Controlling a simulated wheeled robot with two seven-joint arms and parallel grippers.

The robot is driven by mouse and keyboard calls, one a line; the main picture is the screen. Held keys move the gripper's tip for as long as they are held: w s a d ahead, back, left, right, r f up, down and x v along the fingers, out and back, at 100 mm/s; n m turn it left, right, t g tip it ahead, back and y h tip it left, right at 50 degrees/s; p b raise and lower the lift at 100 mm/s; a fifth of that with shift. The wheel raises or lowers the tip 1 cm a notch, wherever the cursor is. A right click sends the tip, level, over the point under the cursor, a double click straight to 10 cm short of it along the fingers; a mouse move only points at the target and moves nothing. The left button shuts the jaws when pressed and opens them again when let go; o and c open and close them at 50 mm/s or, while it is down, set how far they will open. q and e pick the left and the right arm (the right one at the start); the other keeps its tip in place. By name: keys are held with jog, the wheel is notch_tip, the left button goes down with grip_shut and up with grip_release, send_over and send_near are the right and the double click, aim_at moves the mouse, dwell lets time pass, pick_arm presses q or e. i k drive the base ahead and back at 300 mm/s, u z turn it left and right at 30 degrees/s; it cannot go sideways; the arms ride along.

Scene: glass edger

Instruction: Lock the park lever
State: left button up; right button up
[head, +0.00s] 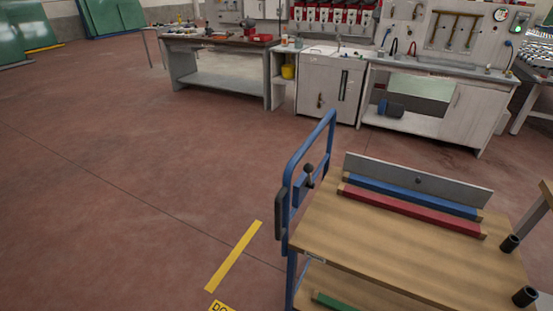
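A cart with a wooden top (372,236) and a blue tube frame (311,144) stands at the lower right. A small lever with a round black knob (309,169) sits on a blue plate at the cart's left end, inside the handle frame. The knob is at the top and the lever looks roughly upright. I cannot tell from here whether it is locked. Neither of my grippers is in view.
Blue (412,196) and red (410,212) bars and a grey upright panel (418,182) are on the cart top. Black cylinders (509,243) are at its right end. Workbenches (215,72) line the back. The floor left of the cart is clear, with a yellow stripe (233,256).

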aim_at(309, 168)
jog(key=z, duration=0.05)
jog(key=i, duration=0.9)
jog(key=z, duration=0.4)
